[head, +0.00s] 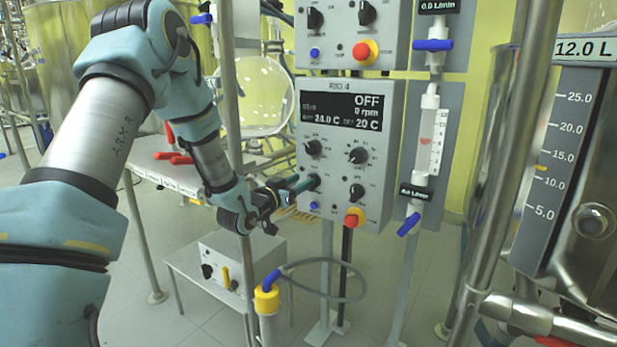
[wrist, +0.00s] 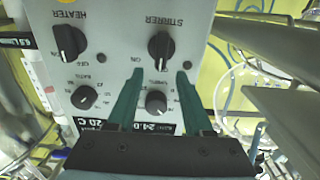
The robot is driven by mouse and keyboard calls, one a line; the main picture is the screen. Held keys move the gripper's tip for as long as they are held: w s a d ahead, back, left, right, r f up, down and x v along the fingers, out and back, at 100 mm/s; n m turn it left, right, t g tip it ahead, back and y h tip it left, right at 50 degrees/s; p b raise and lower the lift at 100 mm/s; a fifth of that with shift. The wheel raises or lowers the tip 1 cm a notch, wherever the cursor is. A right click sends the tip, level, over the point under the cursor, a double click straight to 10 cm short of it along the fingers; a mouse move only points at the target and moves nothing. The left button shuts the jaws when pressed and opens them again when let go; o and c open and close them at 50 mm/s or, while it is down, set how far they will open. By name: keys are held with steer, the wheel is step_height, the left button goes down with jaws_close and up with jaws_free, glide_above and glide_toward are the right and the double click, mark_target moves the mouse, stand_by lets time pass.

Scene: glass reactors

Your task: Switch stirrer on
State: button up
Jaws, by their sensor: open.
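The control box (head: 340,165) has a dark display (head: 342,112) reading OFF, 0 rpm, 24.0 C and 20 C. The black stirrer knob (wrist: 160,47) sits on its front panel, under an upside-down STIRRER label in the wrist view. In the head view my gripper (head: 304,184) is at the panel's lower left and partly hides that knob. In the wrist view my gripper (wrist: 160,73) is open, with its green fingers pointing at the panel. The stirrer knob lies between and just beyond the fingertips. I cannot tell whether they touch it.
The heater knob (wrist: 70,42) is beside the stirrer knob. A red emergency button (head: 354,218) and a blue button (head: 314,206) sit low on the box. A metal pole (head: 228,110) stands close to my arm. A flow meter (head: 428,135) stands right of the box.

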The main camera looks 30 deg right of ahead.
mark_target(309, 177)
steer(key=shift+x, duration=2)
steer(key=shift+c, duration=0.3)
steer(key=c, duration=0.7)
steer(key=shift+a, duration=0.1)
jaws_close()
steer(key=shift+f, duration=0.15)
